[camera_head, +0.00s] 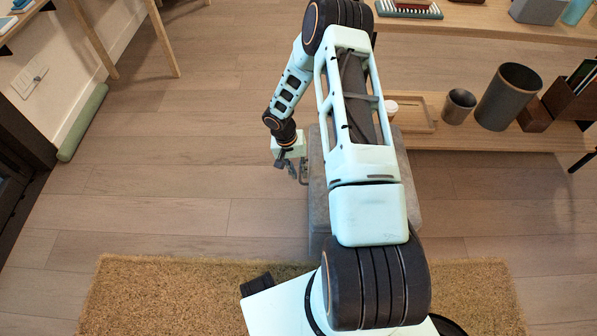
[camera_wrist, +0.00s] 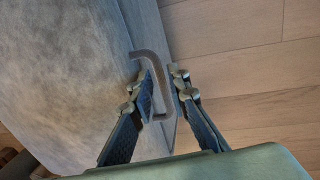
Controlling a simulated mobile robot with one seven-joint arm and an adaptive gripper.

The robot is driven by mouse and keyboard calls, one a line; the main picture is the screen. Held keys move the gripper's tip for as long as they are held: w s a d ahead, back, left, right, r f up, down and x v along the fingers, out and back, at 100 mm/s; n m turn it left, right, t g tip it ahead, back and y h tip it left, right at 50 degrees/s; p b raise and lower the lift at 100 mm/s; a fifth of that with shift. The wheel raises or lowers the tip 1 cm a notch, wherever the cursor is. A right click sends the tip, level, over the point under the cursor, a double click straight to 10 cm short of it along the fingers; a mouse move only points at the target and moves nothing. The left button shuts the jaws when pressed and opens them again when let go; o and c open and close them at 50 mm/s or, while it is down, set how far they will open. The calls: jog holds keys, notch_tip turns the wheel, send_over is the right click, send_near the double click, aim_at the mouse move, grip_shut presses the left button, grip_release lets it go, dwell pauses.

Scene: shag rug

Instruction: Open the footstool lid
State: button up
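The grey footstool (camera_head: 318,215) stands on the wood floor, mostly hidden in the head view behind my arm. Its pale grey upholstered surface (camera_wrist: 65,70) fills the left of the wrist view. A dark bracket-shaped handle (camera_wrist: 159,75) sticks out from its edge. My gripper (camera_wrist: 164,82) has one finger on each side of the handle's bar, with gaps visible, so it looks open around it. Contact is not clear. In the head view my gripper (camera_head: 292,170) is at the footstool's left side, beside the handle (camera_head: 303,172). The lid looks closed.
A low wooden shelf (camera_head: 480,143) stands right of the footstool, with a tray (camera_head: 425,112), a small cup (camera_head: 459,105) and a dark bin (camera_head: 508,97). A shag rug (camera_head: 150,290) lies in front. The floor left of the footstool is clear.

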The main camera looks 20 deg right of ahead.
grip_shut()
jog(key=shift+r, duration=0.1)
